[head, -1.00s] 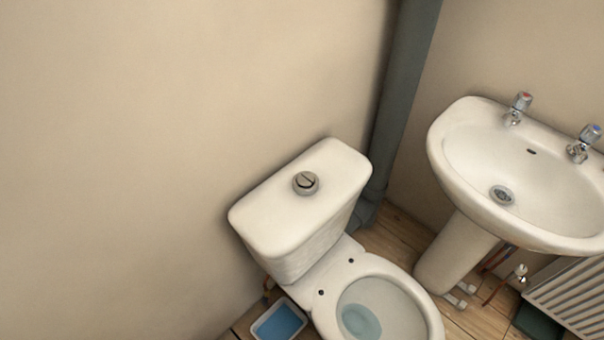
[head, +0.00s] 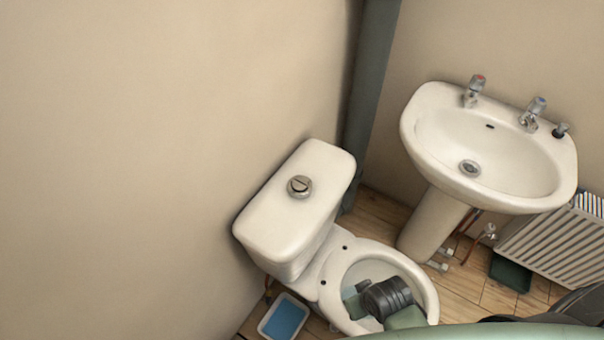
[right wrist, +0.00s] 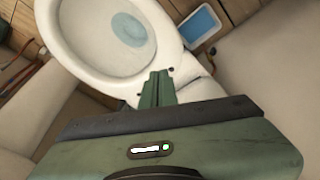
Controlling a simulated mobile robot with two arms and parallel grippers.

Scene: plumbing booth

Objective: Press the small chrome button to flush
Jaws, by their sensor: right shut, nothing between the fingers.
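The small round chrome button (head: 300,186) sits on top of the white cistern lid (head: 322,165), in plain sight in the head view. The toilet bowl (head: 427,297) is in front of the cistern. My right gripper (head: 352,304) shows over the bowl, below and to the right of the button in the picture and apart from it. In the right wrist view my right gripper's green fingers (right wrist: 157,78) are together and empty, with the bowl (right wrist: 75,35) beyond them. The button cannot be made out in that view. My left gripper is not in view.
A white basin (head: 440,150) on a pedestal stands to the right, with a radiator (head: 560,245) beside it. A grey pipe (head: 372,90) runs up the corner behind the cistern. A blue-filled tray (head: 284,317) lies on the floor left of the toilet. Space above the cistern is clear.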

